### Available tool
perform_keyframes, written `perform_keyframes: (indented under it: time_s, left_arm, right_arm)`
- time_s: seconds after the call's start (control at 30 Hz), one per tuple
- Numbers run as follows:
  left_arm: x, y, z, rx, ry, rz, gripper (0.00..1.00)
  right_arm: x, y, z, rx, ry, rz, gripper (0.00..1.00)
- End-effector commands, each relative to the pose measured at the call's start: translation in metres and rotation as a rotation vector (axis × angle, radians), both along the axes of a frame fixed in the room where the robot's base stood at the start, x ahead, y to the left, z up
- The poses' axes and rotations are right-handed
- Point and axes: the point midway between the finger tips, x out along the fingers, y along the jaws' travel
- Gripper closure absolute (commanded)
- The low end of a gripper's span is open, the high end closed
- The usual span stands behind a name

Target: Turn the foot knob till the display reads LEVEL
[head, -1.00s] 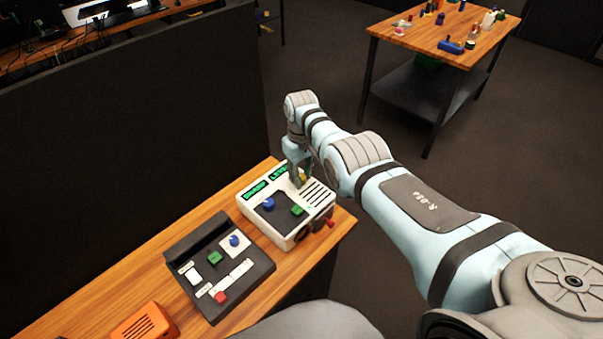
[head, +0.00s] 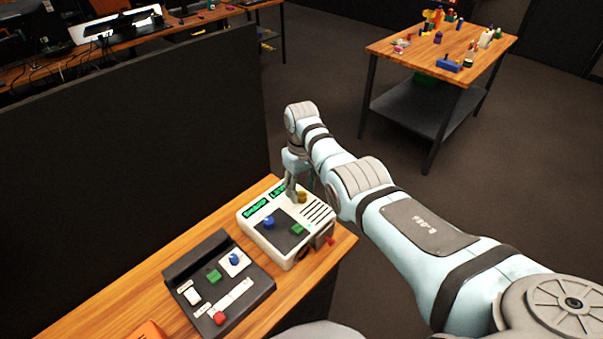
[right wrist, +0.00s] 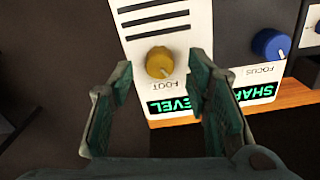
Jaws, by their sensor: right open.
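The white trackball panel (head: 262,240) stands on the wooden bench. Its yellow foot knob (head: 302,197) also shows in the right wrist view (right wrist: 159,62), above the printed word FOOT. The green display (right wrist: 172,105) by the knob shows "EVEL", its first letter hidden by a finger; a second display (right wrist: 262,91) shows "SHAR", cut off. My right gripper (head: 293,190) is over the knob. In the right wrist view my right gripper (right wrist: 160,85) is open, its fingers apart with the knob just beyond the tips, not gripped. My left gripper is out of view.
A blue focus knob (right wrist: 270,44) and a green button (head: 298,229) are near on the panel. A dark control box (head: 185,268) stands in front-left. A black partition (head: 130,180) runs behind the bench. A table (head: 425,62) with small objects is far right.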

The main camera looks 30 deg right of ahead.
Motion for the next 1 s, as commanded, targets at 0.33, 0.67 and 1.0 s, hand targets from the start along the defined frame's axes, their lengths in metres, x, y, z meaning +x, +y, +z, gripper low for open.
perform_keyframes:
  time_s: [0.33,0.67,1.0]
  left_arm:
    - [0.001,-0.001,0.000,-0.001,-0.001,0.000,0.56]
    - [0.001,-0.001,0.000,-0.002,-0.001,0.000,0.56]
    - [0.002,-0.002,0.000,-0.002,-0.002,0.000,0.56]
  right_arm:
    - [0.000,0.000,0.088,0.000,-0.002,0.000,0.56]
    - [-0.001,0.000,0.100,0.000,0.002,0.000,0.56]
    - [-0.001,0.000,0.100,0.000,0.001,0.000,0.56]
